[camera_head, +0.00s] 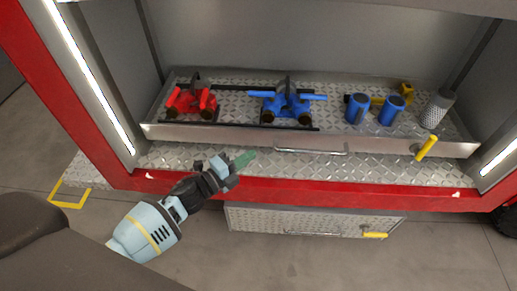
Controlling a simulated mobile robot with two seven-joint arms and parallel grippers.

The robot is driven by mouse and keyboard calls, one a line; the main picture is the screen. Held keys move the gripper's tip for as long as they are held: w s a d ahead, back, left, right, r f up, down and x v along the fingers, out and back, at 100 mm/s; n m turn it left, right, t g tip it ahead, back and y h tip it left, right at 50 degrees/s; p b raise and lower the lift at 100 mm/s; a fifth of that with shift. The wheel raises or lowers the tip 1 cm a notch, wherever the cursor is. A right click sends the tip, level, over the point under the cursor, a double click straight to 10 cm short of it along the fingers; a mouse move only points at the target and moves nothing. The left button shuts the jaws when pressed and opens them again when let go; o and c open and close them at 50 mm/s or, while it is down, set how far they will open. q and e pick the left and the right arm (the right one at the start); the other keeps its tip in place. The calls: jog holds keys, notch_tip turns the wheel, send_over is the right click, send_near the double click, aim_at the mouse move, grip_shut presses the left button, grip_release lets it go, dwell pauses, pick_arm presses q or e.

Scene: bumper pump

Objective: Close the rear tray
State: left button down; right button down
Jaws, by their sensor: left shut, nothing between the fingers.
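A diamond-plate tray (235,102) with a silver front panel sits in the truck's compartment. Its front carries a bar handle (312,150) in the middle and a yellow lever (427,147) at the right. A strip of the compartment's diamond-plate floor shows in front of the panel. My left gripper (240,161) is shut and empty, low in front of the tray's front panel and left of the handle, apart from the handle. My right gripper is not in view.
The tray carries a red device (190,101), a blue device (286,103), two blue cylinders (357,108) and a grey perforated cylinder (437,107). A red sill (330,190) runs below. Under it is a lower diamond-plate drawer (300,219) with a handle and yellow latch (375,236).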

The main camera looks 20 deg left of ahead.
pick_arm(q)
jog(key=shift+v, duration=2.4)
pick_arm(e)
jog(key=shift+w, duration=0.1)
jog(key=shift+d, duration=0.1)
